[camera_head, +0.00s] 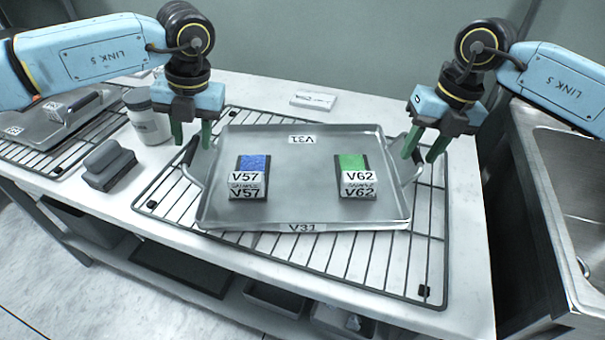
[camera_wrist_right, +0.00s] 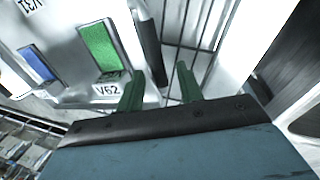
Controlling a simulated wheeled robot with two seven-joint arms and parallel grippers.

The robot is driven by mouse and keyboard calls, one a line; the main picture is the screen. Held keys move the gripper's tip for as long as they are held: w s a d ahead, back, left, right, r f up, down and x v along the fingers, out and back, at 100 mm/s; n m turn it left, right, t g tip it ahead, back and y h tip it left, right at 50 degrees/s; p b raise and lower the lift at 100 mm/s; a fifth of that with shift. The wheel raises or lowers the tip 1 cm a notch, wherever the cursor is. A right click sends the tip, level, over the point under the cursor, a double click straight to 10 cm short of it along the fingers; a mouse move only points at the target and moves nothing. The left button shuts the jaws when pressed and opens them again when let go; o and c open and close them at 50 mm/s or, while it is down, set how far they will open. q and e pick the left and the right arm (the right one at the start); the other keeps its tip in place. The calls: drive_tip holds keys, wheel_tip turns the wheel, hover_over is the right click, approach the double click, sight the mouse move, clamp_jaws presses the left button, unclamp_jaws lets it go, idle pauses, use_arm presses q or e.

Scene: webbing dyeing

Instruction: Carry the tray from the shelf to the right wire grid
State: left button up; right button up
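The metal tray (camera_head: 300,215), labelled V31, lies on the right wire grid (camera_head: 425,250) and leaves the grid's edges showing on both sides. It carries a blue sample block V57 (camera_head: 250,178) and a green sample block V62 (camera_head: 354,177); the green block also shows in the right wrist view (camera_wrist_right: 100,48). My left gripper (camera_head: 191,138) is at the tray's left handle, its green fingers apart. My right gripper (camera_head: 425,150) is just above the right handle, fingers apart. In the right wrist view, the gripper (camera_wrist_right: 160,88) has nothing between its fingertips, and the dark handle (camera_wrist_right: 147,42) lies beyond them.
Another tray (camera_head: 50,125) sits on the left wire grid (camera_head: 60,158). A white jar (camera_head: 148,120) and a grey block (camera_head: 108,165) stand between the grids. A small white card (camera_head: 314,101) lies behind the tray. A sink (camera_head: 570,200) is at the right.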

use_arm(q)
drive_tip(key=shift+r, duration=0.1)
use_arm(e)
drive_tip(key=shift+r, duration=0.3)
use_arm(q)
wheel_tip(320, 180, up, 12)
drive_tip(key=d, duration=0.2)
drive_tip(key=shift+d+f, duration=0.2)
drive_tip(key=shift+f, duration=0.05)
use_arm(e)
wheel_tip(320, 180, up, 11)
drive_tip(key=d, duration=0.2)
drive_tip(key=shift+d+r, duration=0.15)
